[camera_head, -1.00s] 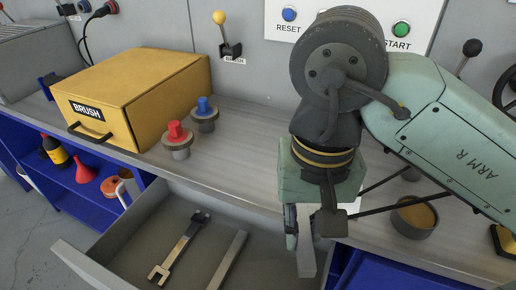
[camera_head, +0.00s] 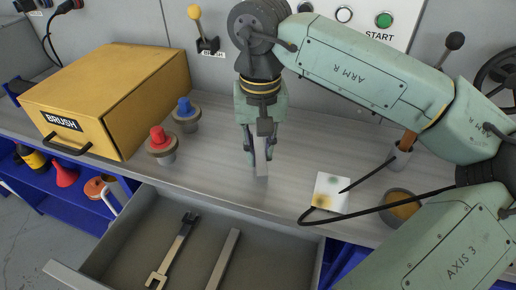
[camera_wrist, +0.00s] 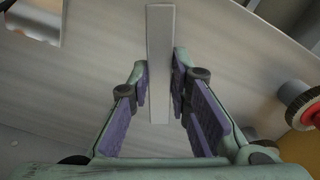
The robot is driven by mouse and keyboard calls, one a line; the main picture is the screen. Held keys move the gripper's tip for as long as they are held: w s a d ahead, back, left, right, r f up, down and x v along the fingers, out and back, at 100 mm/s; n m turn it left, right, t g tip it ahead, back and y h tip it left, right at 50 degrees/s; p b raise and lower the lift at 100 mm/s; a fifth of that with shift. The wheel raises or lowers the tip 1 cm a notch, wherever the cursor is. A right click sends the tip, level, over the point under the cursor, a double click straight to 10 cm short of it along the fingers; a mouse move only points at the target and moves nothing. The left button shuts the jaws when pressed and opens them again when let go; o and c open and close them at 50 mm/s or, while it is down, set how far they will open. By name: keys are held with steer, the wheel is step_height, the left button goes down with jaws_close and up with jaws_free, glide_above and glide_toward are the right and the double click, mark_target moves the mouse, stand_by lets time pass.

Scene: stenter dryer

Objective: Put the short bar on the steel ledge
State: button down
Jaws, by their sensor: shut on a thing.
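My gripper (camera_head: 258,148) is shut on the short bar (camera_head: 261,160), a plain grey metal bar that hangs upright below the jaws. In the wrist view the bar (camera_wrist: 160,60) stands between the two purple-padded fingers (camera_wrist: 158,85). The bar is over the steel ledge (camera_head: 225,160), the grey brushed worktop behind the open drawer. Its lower end is at or just above the ledge surface; I cannot tell if it touches. A longer grey bar (camera_head: 226,260) lies in the drawer.
The open drawer (camera_head: 110,235) also holds a wrench (camera_head: 174,250). A yellow BRUSH box (camera_head: 110,95), a red knob (camera_head: 160,145) and a blue knob (camera_head: 186,115) stand left. A stained white cloth (camera_head: 331,193) and a round cup (camera_head: 400,208) lie right. Ledge around the bar is clear.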

mark_target(258, 148)
steer(key=shift+w+a, duration=0.15)
steer(key=shift+w, duration=0.55)
step_height(258, 148, down, 3)
steer(key=shift+r+p, duration=0.1)
steer(key=shift+p, duration=0.55)
steer(key=shift+f, duration=0.4)
steer(key=shift+f, duration=0.1)
steer(key=shift+f, duration=0.15)
steer(key=c, duration=1.5)
jaws_free()
